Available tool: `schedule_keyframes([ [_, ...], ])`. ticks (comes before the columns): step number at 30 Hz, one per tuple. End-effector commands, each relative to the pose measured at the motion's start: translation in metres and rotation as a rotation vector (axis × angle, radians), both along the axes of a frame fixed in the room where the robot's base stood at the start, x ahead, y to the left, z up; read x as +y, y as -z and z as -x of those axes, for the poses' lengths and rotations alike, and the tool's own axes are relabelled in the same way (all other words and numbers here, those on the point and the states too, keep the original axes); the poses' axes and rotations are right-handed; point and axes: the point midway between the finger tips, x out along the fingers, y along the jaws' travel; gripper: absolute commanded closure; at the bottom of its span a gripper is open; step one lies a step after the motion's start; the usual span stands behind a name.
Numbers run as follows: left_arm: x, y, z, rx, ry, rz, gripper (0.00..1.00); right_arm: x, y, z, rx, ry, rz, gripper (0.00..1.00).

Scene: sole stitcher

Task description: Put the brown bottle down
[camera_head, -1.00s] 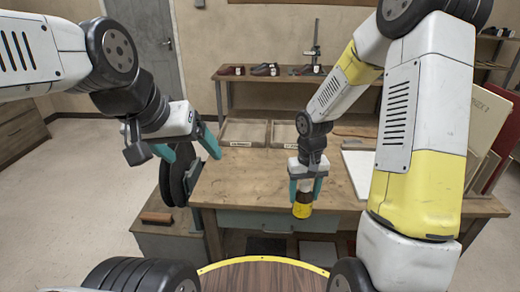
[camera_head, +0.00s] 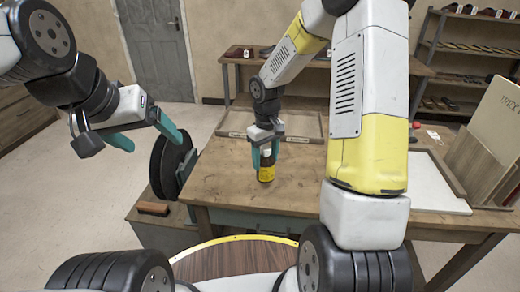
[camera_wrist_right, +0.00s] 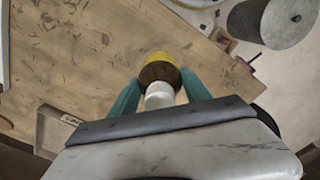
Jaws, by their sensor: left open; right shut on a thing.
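The brown bottle (camera_head: 266,170) has a yellow label and a white cap. My left gripper (camera_head: 150,135) is open and empty, left of the bench near the dark wheel.
A dark round wheel (camera_head: 170,166) stands at the bench's left end, with a brown brush (camera_head: 153,208) below it. Shallow trays (camera_head: 300,124) lie at the back of the bench. A white board (camera_head: 435,180) lies to the right. Bare wood surrounds the bottle.

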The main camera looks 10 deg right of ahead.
Motion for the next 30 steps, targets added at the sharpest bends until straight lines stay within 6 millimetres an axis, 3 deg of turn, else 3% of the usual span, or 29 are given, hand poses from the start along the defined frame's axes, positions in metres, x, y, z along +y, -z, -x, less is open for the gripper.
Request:
schedule_keyframes([
  [3,0.0,0.0,0.0,0.0,0.0,0.0,0.19,-0.006,0.002,-0.022,-0.001,0.002,0.0,1.0],
  [7,0.0,0.0,0.0,0.0,0.0,0.0,0.19,-0.009,0.003,-0.031,0.0,0.0,0.0,1.0],
  [17,0.0,0.0,0.0,0.0,0.0,0.0,0.19,-0.009,0.037,-0.031,0.003,0.001,-0.001,1.0],
  [28,0.0,0.0,0.0,0.0,0.0,0.0,0.19,-0.009,0.041,-0.032,0.0,0.0,0.0,1.0],
  [29,0.0,0.0,0.0,0.0,0.0,0.0,0.19,-0.009,0.042,-0.031,0.0,0.0,0.0,0.4],
  [30,0.0,0.0,0.0,0.0,0.0,0.0,0.19,-0.009,0.041,-0.031,0.0,0.0,0.0,0.32],
])
